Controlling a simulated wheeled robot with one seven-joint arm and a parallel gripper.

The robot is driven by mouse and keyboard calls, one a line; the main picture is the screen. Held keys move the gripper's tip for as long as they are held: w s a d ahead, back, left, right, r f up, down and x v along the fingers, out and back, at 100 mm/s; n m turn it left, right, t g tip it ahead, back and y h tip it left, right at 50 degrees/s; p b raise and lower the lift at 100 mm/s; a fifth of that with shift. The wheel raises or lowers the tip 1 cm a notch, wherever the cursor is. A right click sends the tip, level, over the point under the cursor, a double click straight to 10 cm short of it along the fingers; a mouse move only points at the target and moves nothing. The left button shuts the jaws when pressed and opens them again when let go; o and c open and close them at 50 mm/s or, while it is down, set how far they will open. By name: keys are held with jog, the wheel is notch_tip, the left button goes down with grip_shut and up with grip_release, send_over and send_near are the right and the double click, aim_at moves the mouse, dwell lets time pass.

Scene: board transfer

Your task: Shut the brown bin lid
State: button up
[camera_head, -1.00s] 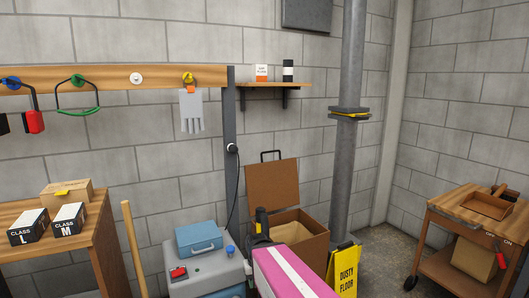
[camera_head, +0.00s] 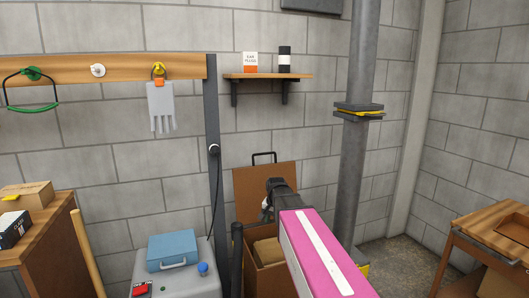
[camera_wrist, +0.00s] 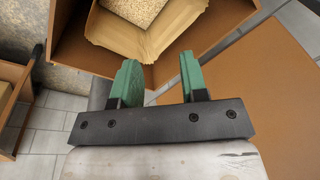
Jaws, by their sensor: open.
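The brown bin (camera_head: 264,278) stands on the floor by the wall, partly hidden behind my arm. Its lid (camera_head: 247,183) is open and stands upright at the back, with a dark handle (camera_head: 264,157) on its top edge. My gripper (camera_head: 266,212) is in front of the lid and above the bin; its fingers are hard to make out in the head view. In the wrist view my gripper (camera_wrist: 160,82) is open and empty, its green fingers apart near a bin edge. The lid's broad brown face (camera_wrist: 255,85) fills the right side there. A paper bag (camera_wrist: 135,35) is inside the bin.
A grey pipe (camera_head: 357,150) rises right of the bin. A dark post (camera_head: 212,140) and a grey chest (camera_head: 170,270) with a blue box (camera_head: 172,250) stand left. A wall shelf (camera_head: 268,76) hangs above. A wooden cart (camera_head: 490,230) is at right.

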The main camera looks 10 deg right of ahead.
jog(key=w+r+m+t, duration=0.1)
jog(key=w+r+m, duration=0.2)
jog(key=w+r, duration=0.6)
jog(key=w+r+m+t, duration=0.1)
jog(key=w+r+m, duration=0.35)
jog(key=r, duration=0.85)
jog(key=w+r+m+t, duration=0.1)
jog(key=w+r+m, duration=0.1)
jog(key=w+r, duration=0.75)
jog(key=x, duration=0.2)
jog(key=s+x, duration=0.1)
jog(key=x, duration=0.4)
jog(key=shift+d+f, duration=0.1)
jog(key=shift+f, duration=0.6)
jog(key=shift+s, duration=0.1)
grip_shut()
